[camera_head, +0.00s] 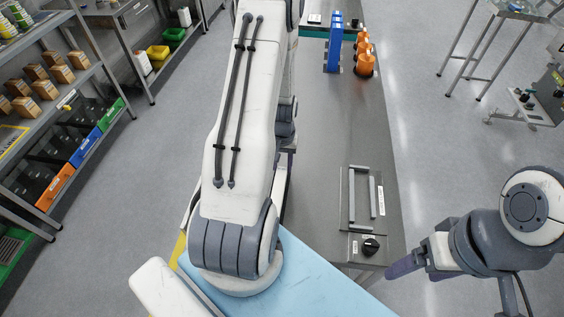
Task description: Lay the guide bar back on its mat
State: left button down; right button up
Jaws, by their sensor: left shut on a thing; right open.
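My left arm (240,110) fills the middle of the view. Its gripper does not show, so I cannot see what is in its jaws. I cannot make out the guide bar in this view. A light blue flat surface (305,280) lies at the bottom centre, partly hidden by my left arm; I cannot tell whether it is the mat. My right gripper (404,265) is at the lower right, open and empty, beside the right edge of the grey bench and apart from it.
Shelves with bins (55,185) stand left.

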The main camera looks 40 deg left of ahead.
pick_arm(q)
jog(key=shift+f, duration=0.2)
jog(key=shift+c, duration=2.2)
grip_release()
jog(key=shift+r, duration=0.1)
jog(key=shift+r, duration=0.1)
jog(key=shift+r, duration=0.15)
notch_tip(320, 180, up, 12)
jog(key=b, duration=0.2)
